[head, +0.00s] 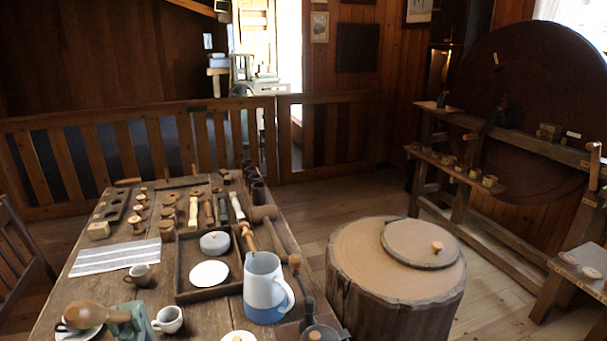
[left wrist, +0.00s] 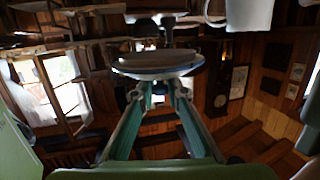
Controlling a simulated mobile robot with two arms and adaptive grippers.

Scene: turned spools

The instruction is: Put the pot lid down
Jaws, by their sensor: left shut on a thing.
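The pot lid (left wrist: 157,73) shows in the left wrist view as a flat round disc with a pale rim, seen nearly edge-on. My left gripper (left wrist: 160,93) is shut on it; the two fingers converge at the middle of the disc, and the grasped part is mostly hidden between the fingertips. The wrist picture is upside down and dark, so I cannot tell how far the lid is from the table. I cannot pick out the held lid with certainty in the head view. My right gripper is in neither view.
The wooden table (head: 52,318) is crowded with spools, a striped cloth (head: 115,257), a dark tray (head: 182,262), a white-and-blue jug (head: 264,285) and a white mug (head: 167,321). A teal object (head: 130,321) stands at the front left. A stump (head: 385,290) stands right.

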